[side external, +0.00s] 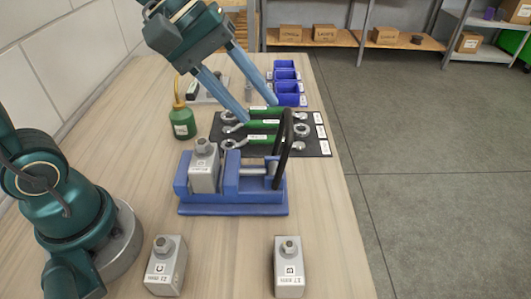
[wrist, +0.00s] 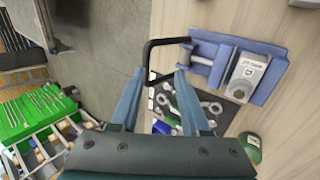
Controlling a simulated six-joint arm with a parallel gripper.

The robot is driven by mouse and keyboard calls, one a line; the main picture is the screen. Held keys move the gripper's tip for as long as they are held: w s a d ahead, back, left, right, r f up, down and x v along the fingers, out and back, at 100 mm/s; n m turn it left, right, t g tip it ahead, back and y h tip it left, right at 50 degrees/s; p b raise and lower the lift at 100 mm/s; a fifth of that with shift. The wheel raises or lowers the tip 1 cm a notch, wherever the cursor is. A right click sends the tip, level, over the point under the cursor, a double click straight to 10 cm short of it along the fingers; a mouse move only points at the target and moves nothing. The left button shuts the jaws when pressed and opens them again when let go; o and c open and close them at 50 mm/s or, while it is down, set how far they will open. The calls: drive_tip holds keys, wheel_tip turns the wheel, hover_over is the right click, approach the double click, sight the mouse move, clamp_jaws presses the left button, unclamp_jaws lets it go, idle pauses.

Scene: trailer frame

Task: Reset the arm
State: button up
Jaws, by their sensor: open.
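My gripper (side external: 240,118) is open, with its two blue fingers spread and nothing between them. In the side view it hangs above the far half of the bench, over the dark mat with the wrenches. In the wrist view the fingertips (wrist: 183,78) show near the black handle of the vise. The blue vise (side external: 235,188) stands mid-bench with a grey block (side external: 204,172) with a nut on top at its left end. The vise also shows in the wrist view (wrist: 262,95).
Green-handled wrenches (side external: 262,138) lie on a dark mat (side external: 315,150). A green oil bottle (side external: 183,124) stands left, blue bins (side external: 287,88) at the back. Two loose blocks, left (side external: 165,268) and right (side external: 289,268), stand at the front. Shelves (side external: 330,38) with boxes are beyond.

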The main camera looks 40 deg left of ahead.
drive_tip(key=s+a+f+m+y, duration=0.1)
drive_tip(key=s+a+m+y, duration=0.1)
drive_tip(key=s+a+m, duration=0.1)
drive_tip(key=s+a+f+m+y, duration=0.2)
drive_tip(key=s+a+m, duration=0.1)
drive_tip(key=s+m, duration=0.3)
drive_tip(key=shift+s+a+f+t+y, duration=0.25)
drive_tip(key=shift+s+a+t+y, duration=0.15)
drive_tip(key=shift+s, duration=0.35)
